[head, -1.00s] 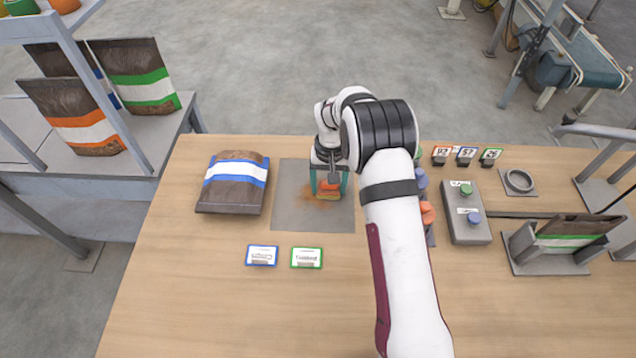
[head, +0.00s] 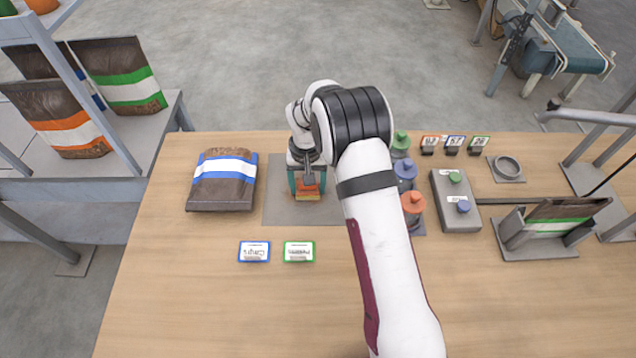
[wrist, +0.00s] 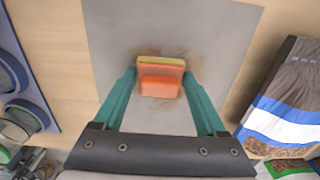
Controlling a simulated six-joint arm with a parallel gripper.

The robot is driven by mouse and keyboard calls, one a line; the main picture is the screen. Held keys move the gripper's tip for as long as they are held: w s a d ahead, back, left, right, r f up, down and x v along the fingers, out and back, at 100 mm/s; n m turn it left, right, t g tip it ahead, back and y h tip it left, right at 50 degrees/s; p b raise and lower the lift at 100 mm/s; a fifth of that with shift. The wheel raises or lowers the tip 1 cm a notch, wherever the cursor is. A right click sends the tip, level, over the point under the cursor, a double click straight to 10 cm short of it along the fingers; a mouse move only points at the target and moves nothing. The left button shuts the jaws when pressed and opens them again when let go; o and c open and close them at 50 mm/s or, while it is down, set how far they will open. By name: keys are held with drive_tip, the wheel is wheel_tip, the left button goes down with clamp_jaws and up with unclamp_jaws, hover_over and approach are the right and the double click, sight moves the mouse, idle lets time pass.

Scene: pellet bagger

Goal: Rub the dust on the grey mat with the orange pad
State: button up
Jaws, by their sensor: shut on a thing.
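The orange pad (head: 308,187), with a yellowish layer along one edge, is held between the teal fingers of my gripper (head: 306,182). The wrist view shows the pad (wrist: 160,88) and my gripper (wrist: 160,80) shut on its two sides. The pad is over the middle of the grey mat (head: 277,203) and appears to touch it. Faint brown dust (wrist: 182,50) shows on the mat around the pad in the wrist view. The pad and fingers hide the mat beneath them.
A brown bag with a blue-white band (head: 222,180) lies left of the mat. Two label cards (head: 254,251) lie in front. Colored-knob bottles (head: 414,205) and a grey button box (head: 455,205) stand to the right. The table front is clear.

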sight(284, 193)
drive_tip(key=shift+a, duration=3.05)
drive_tip(key=shift+a+r, duration=0.2)
drive_tip(key=shift+a, duration=0.05)
wheel_tip(284, 193, up, 8)
drive_tip(key=shift+f, duration=0.1)
